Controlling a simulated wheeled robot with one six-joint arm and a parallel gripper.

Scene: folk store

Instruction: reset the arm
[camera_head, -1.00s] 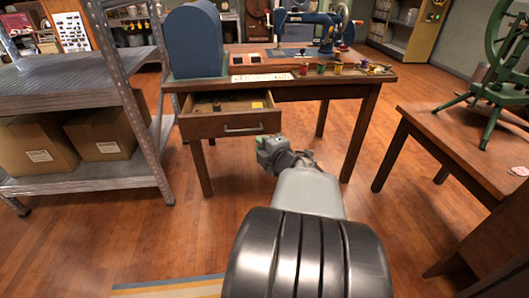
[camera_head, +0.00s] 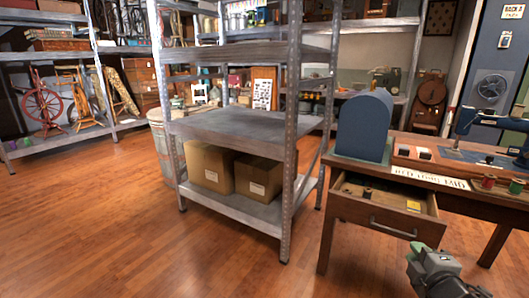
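My gripper (camera_head: 425,258) is low at the bottom right, in front of the wooden sewing table (camera_head: 460,194) and just below its drawer. Its fingers are too small and turned too far away to tell whether they are open or shut. The drawer (camera_head: 385,214) is pulled open, with small items and a yellow piece inside. A blue domed case (camera_head: 365,127) stands on the table. A blue sewing machine (camera_head: 490,122) stands at the right edge, partly cut off.
A metal shelf unit (camera_head: 245,130) with two cardboard boxes (camera_head: 210,167) on its lower level stands left of the table. More shelves line the back. A spinning wheel (camera_head: 42,103) stands at far left. The wooden floor (camera_head: 110,225) is clear at the left and front.

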